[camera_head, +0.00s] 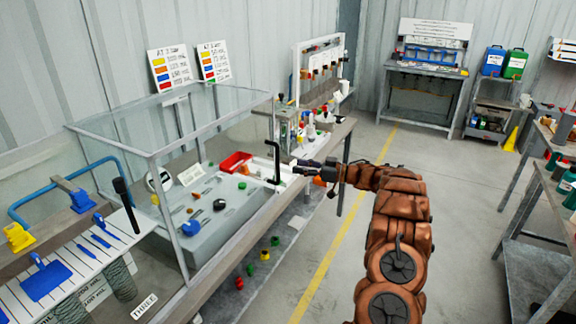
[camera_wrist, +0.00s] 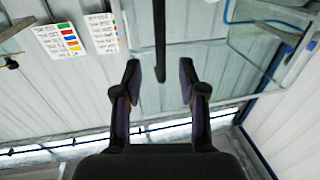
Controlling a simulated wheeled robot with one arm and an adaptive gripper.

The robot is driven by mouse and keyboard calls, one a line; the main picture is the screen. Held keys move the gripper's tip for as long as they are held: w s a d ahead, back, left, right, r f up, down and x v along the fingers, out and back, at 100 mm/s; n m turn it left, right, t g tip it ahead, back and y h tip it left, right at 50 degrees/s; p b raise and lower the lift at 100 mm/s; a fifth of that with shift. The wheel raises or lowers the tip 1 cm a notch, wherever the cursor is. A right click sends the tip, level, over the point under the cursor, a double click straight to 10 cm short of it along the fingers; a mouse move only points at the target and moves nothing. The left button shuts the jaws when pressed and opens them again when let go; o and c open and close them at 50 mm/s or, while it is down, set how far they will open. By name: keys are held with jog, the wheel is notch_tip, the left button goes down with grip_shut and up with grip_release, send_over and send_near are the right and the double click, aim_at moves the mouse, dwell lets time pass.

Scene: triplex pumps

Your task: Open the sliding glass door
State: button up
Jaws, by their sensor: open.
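The clear glass case (camera_head: 152,156) with a thin grey frame stands on the workbench at left. Its front side, with the glass door, faces the aisle. A black upright bar handle (camera_head: 274,162) is at the right end of that front side. My gripper (camera_head: 297,168) reaches in from the right and points left, close to the handle. In the wrist view, my gripper (camera_wrist: 160,76) is open and empty. The black handle (camera_wrist: 160,40) comes down from the top edge, lined up between the two fingertips. I cannot tell whether the fingers touch it.
Inside the case are a red tray (camera_head: 235,161) and small coloured parts on a grey block. Tool rack (camera_head: 318,65) and bottles stand behind my gripper on the bench. A blue-handled tool board (camera_head: 75,262) is at front left. The floor aisle (camera_head: 330,240) is clear.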

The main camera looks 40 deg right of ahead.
jog(key=v, duration=0.3)
jog(key=shift+s+d, duration=0.1)
jog(key=shift+s, duration=0.1)
dwell(0.4)
